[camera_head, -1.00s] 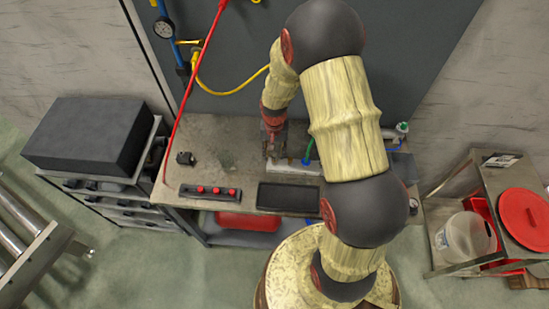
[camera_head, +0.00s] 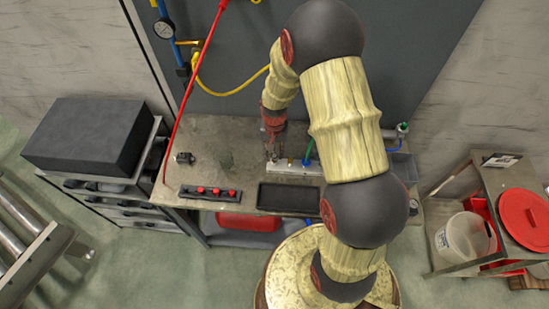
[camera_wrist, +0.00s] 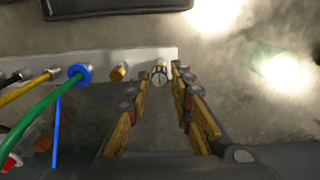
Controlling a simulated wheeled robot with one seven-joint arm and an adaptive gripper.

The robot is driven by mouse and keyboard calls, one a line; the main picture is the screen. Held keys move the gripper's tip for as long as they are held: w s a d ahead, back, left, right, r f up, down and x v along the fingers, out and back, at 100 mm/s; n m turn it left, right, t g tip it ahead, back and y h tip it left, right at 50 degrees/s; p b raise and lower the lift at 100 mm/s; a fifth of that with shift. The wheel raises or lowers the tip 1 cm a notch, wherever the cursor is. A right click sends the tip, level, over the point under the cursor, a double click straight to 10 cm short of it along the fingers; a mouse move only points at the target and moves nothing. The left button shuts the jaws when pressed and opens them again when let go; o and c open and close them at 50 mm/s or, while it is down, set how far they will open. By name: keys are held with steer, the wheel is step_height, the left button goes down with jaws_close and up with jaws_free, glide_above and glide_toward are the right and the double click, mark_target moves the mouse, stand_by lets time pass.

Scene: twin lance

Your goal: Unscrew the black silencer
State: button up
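A pale manifold block (camera_wrist: 115,62) lies on the workbench and shows in the head view (camera_head: 297,170) too. In the wrist view, several fittings stand along its edge: a brass one (camera_wrist: 118,73), a blue one with a green hose (camera_wrist: 79,74), and a black one (camera_wrist: 12,78) at the far left. I cannot tell which fitting is the black silencer. My gripper (camera_wrist: 161,74) is open, its fingertips on either side of the grey-silver fitting with gaps showing. In the head view it (camera_head: 272,155) points down at the block's left end.
A black tray (camera_head: 289,198) lies in front of the block. A strip with red knobs (camera_head: 210,193) and a small black part (camera_head: 184,158) are to the left. Hoses run beside my gripper's left finger.

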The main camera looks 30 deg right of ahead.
steer(key=shift+o, duration=0.3)
steer(key=m, duration=1.3)
steer(key=shift+m, duration=0.4)
steer(key=shift+c, duration=0.5)
jaws_close()
